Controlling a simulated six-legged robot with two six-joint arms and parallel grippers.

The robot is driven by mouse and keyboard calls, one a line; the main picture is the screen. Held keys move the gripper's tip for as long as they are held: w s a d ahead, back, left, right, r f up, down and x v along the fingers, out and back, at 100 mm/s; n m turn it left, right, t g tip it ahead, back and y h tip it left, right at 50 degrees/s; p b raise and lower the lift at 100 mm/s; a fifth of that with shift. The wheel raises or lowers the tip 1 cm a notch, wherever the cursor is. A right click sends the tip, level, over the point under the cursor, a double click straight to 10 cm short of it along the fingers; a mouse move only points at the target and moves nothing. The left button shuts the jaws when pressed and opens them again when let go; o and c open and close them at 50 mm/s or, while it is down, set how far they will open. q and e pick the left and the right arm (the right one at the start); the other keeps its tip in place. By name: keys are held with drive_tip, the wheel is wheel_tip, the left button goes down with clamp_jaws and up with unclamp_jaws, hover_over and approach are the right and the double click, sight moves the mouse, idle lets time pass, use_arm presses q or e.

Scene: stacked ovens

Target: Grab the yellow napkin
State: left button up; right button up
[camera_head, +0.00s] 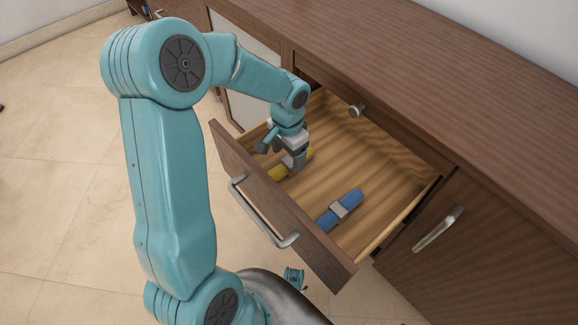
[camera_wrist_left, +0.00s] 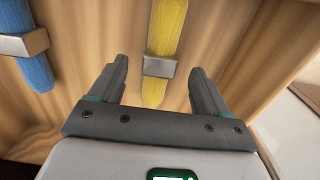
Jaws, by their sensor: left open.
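The yellow napkin (camera_head: 277,173) is rolled up with a silver ring around its middle. It lies in the open wooden drawer, towards its left end, partly hidden by my gripper in the head view. My left gripper (camera_head: 291,160) is over it, pointing down into the drawer. In the left wrist view, the yellow napkin (camera_wrist_left: 166,28) runs lengthwise between the two spread fingers of the left gripper (camera_wrist_left: 158,68), with its silver ring (camera_wrist_left: 159,66) level with the fingertips. The fingers appear apart from the napkin on both sides.
A rolled blue napkin (camera_head: 350,199) with a silver ring lies in the same drawer to the right; it also shows in the left wrist view (camera_wrist_left: 38,73). The drawer front (camera_head: 258,196) with its metal handle (camera_head: 262,222) and the countertop (camera_head: 400,70) flank the arm.

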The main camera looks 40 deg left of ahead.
sight(289, 161)
use_arm(q)
wheel_tip(289, 161, down, 4)
drive_tip(key=shift+w+b, duration=0.15)
drive_tip(key=shift+b, duration=0.45)
drive_tip(key=shift+r, duration=0.1)
drive_tip(key=c, duration=1.1)
